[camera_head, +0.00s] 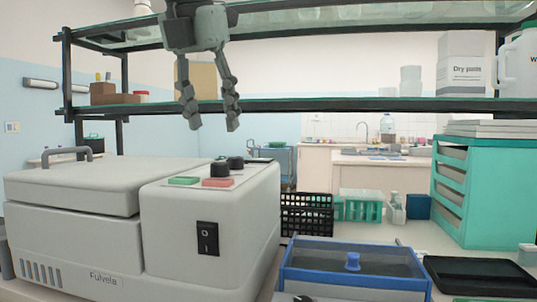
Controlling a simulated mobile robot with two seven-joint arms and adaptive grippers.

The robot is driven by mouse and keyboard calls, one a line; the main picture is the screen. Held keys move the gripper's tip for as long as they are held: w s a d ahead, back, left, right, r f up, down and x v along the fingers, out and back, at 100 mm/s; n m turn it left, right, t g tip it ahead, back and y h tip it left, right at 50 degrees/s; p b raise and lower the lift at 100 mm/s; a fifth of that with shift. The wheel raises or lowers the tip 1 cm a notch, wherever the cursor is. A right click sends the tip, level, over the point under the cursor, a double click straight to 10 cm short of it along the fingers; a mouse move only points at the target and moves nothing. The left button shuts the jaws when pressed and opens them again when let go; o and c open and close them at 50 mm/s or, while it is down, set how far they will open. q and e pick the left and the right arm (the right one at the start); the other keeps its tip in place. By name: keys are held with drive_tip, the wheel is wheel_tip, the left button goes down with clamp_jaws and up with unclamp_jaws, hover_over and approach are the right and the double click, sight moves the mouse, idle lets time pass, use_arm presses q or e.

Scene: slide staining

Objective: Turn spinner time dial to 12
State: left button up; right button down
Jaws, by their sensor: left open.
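The spinner (95,215) is a grey-white machine marked "Fulvela" at the left, with its lid down. Its raised right housing carries two black dials, a nearer one (220,169) and a farther one (236,162). I cannot tell which is the time dial, and their markings are too small to read. A green button (184,180) and a red button (218,182) lie before them. A black power switch (207,238) is on the front face. My left gripper (213,124) hangs above the dials, fingers pointing down, open and empty, apart from the machine. My right gripper is not in view.
A glass-shelved rack (300,106) spans behind my left gripper. A blue-rimmed tray (352,283) and a black tray (480,276) lie at the front right. A black basket (307,214) stands behind, and a teal drawer unit (484,190) at the right.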

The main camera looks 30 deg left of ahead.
sight(219, 163)
use_arm(q)
drive_tip(key=x, duration=0.7)
drive_tip(key=shift+a+f, duration=0.1)
drive_tip(key=shift+f, duration=0.35)
clamp_jaws()
